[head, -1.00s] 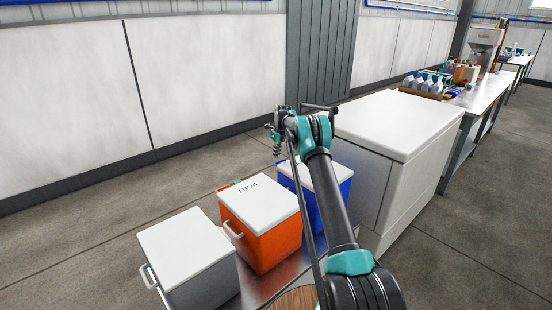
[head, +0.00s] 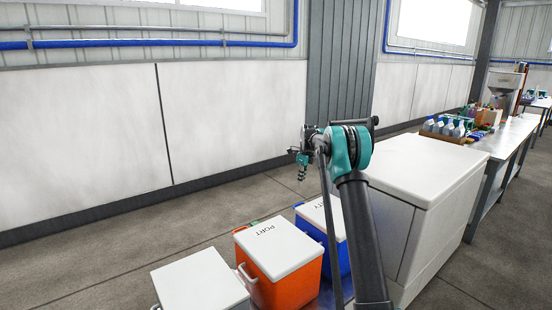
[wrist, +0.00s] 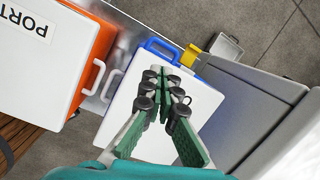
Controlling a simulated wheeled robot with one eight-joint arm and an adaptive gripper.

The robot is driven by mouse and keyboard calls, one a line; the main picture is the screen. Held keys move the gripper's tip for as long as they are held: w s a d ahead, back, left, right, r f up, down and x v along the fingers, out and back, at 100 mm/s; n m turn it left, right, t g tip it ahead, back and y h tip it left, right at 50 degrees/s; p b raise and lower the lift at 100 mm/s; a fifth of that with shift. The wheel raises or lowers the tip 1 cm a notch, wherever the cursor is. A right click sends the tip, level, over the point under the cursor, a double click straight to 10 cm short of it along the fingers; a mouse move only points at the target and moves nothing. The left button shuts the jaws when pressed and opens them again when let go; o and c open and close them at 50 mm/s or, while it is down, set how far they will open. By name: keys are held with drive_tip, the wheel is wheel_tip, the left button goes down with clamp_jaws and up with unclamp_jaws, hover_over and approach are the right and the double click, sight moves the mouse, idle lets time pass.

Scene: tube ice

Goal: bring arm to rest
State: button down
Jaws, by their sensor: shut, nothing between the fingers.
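My gripper (head: 302,167) is raised above the row of coolers in the head view, at the end of my dark arm with teal joints. In the wrist view my gripper (wrist: 170,82) points down over the white lid of the blue cooler (wrist: 122,100). Its green fingers are shut with nothing between them. The blue cooler (head: 341,258) is partly hidden behind my arm in the head view.
An orange cooler (head: 293,286) marked PORT and a white-lidded cooler (head: 200,284) stand left of the blue one. A large white chest (head: 425,172) stands right of my arm. Beyond it a long bench (head: 508,137) holds bottles and boxes. Open floor lies behind the coolers.

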drive_tip(key=s+d+r+n+t, duration=0.15)
drive_tip(key=s+n, duration=0.45)
drive_tip(key=s, duration=0.8)
drive_tip(key=s+d+r+n+g, duration=0.1)
drive_tip(key=s+d+r+n, duration=0.15)
drive_tip(key=s+n, duration=0.75)
drive_tip(key=s+f+n, duration=0.3)
drive_tip(key=s, duration=0.8)
drive_tip(key=s+f+n+t, duration=0.1)
drive_tip(key=s+f+n, duration=0.2)
drive_tip(key=s, duration=0.9)
drive_tip(key=s+d+f+n+h, duration=0.1)
drive_tip(key=s+f+n, duration=0.2)
drive_tip(key=s, duration=0.8)
drive_tip(key=shift+s+f, duration=0.35)
drive_tip(key=shift+f, duration=0.05)
drive_tip(key=shift+t, duration=0.25)
